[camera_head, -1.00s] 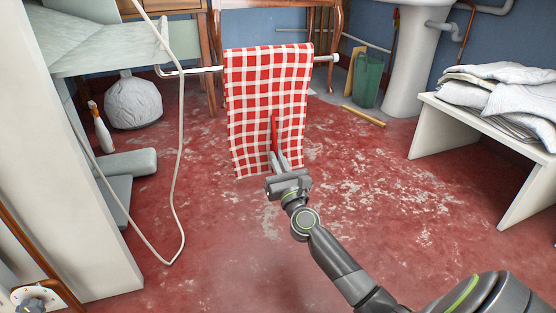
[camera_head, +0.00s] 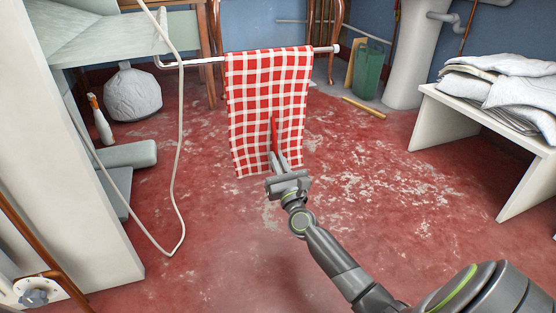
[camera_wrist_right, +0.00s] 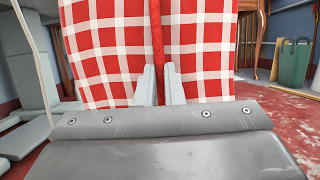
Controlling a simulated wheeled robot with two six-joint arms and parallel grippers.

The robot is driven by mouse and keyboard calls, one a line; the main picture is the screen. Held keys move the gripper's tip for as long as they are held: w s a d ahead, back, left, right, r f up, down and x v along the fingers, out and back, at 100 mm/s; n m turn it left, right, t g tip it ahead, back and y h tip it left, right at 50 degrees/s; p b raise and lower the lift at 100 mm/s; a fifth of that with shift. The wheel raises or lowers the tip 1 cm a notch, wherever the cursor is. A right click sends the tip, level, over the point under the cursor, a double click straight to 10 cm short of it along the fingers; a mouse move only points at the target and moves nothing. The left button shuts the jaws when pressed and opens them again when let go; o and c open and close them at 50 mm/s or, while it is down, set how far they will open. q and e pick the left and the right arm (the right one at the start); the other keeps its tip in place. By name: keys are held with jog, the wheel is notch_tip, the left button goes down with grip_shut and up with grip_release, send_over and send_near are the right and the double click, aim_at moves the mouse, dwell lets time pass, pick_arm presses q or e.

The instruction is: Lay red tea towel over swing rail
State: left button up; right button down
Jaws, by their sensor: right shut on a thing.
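The red and white checked tea towel (camera_head: 262,105) hangs over the white swing rail (camera_head: 325,49), with its top edge along the rail and its cloth hanging down in front. The rail shows on both sides of the towel. My right gripper (camera_head: 276,158) is in front of the towel's lower part. In the right wrist view its fingers (camera_wrist_right: 160,85) are shut on a pinched red fold of the towel (camera_wrist_right: 205,55). The towel's back side is hidden. My left gripper is not in view.
A white cord (camera_head: 178,165) hangs in a loop left of the towel. A white bench with folded linen (camera_head: 500,80) stands at right. A green bin (camera_head: 368,72), a wooden chair and a basin pedestal are behind. The red floor around the arm is clear.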

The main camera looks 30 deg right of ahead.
jog(key=shift+f, duration=0.3)
jog(key=c, duration=1.5)
grip_release()
jog(key=v, duration=0.7)
jog(key=shift+s, duration=0.25)
